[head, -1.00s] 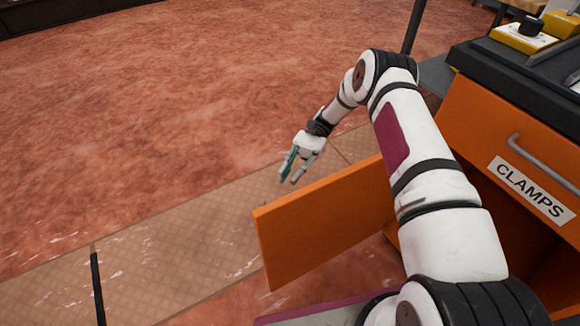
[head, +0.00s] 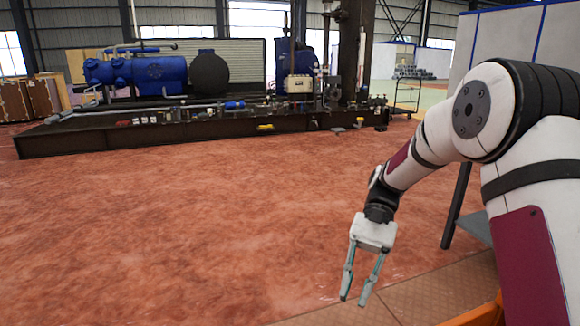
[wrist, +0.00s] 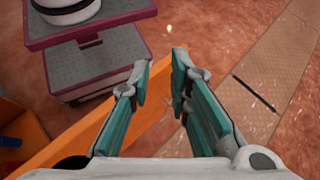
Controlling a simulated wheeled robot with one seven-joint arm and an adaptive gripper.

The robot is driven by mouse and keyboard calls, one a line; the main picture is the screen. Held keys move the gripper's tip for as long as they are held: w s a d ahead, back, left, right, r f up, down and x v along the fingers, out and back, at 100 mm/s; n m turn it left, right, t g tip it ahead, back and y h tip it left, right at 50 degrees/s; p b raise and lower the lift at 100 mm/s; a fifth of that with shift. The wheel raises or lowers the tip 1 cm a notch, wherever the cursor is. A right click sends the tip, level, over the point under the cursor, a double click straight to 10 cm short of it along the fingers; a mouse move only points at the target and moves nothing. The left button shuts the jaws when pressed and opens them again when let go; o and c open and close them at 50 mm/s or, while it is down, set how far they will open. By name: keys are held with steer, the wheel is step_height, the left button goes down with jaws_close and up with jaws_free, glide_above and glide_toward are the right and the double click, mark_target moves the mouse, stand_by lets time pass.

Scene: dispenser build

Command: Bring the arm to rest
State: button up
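My gripper (head: 353,300) hangs at the end of my bent arm in the head view, fingers pointing down over the floor. In the wrist view my gripper (wrist: 160,75) shows two teal-lined fingers spread apart with nothing between them. An orange open door panel (wrist: 55,147) lies below and beyond the fingers in the wrist view. Only a sliver of that orange panel (head: 482,316) shows at the bottom right of the head view. I cannot tell the exact gap between gripper and panel.
Open red floor (head: 190,230) fills the left and middle of the head view. A dark skid (head: 90,140) with blue tanks (head: 150,72) stands far back. A dark post (head: 457,205) stands beside my arm. A tan floor strip (wrist: 275,65) runs at right in the wrist view.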

steer(key=s+d+r+n+t+h, duration=0.25)
steer(key=s+r+t+h, duration=0.2)
steer(key=s+r, duration=0.75)
steer(key=s+d+f+n+t+h, duration=0.1)
steer(key=s+d+f+t, duration=0.15)
steer(key=s, duration=0.55)
steer(key=s+d+f+n+t, duration=0.1)
steer(key=s+d+f+t, duration=0.15)
steer(key=s, duration=0.55)
step_height(320, 180, up, 33)
steer(key=t+p, duration=0.5)
steer(key=p, duration=2.5)
steer(key=shift+w+r+p, duration=0.15)
steer(key=shift+w+p, duration=0.2)
steer(key=shift+s, duration=0.1)
